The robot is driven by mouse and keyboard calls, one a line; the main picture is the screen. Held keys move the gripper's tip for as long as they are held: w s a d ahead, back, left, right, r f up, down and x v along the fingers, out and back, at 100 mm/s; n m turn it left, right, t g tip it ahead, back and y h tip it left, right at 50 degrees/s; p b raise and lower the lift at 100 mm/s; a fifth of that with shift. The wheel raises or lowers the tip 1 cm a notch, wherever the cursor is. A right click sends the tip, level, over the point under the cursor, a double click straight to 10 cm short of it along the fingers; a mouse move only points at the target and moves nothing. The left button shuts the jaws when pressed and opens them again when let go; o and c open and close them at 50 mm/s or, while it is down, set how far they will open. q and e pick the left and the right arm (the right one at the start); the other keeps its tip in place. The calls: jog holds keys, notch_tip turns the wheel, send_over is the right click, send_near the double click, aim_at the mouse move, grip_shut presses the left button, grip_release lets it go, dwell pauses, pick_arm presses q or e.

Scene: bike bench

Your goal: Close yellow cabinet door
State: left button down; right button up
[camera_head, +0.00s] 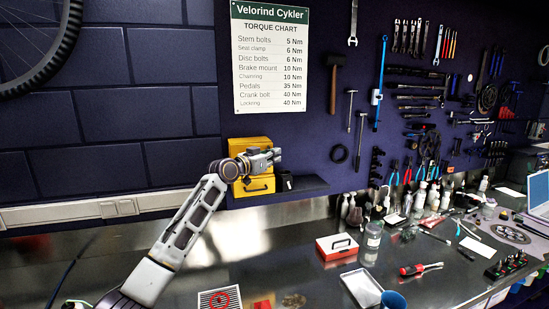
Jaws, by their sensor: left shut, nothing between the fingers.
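The yellow cabinet (250,144) sits on a small dark shelf against the back wall, left of the picture's middle. Its lower front, with a dark handle, shows below my gripper. My left arm reaches up from the lower left. My left gripper (276,156) is shut and empty, in front of the cabinet, with its fingertips by the cabinet's right side. The gripper hides the middle of the cabinet's front, so I cannot tell how far the door stands open or whether I touch it. My right gripper is not in view.
A small black item (286,181) stands on the shelf (309,185) right of the cabinet. Below, the metal bench (285,243) holds a red and white box (337,246), a glass jar (373,235), a tray (361,288) and a screwdriver (420,269). Tools hang on the wall at right.

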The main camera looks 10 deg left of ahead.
pick_arm(q)
jog(key=shift+w+r, duration=0.1)
jog(key=shift+w, duration=0.1)
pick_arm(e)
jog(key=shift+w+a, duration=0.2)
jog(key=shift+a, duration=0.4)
pick_arm(q)
jog(key=shift+s, duration=0.1)
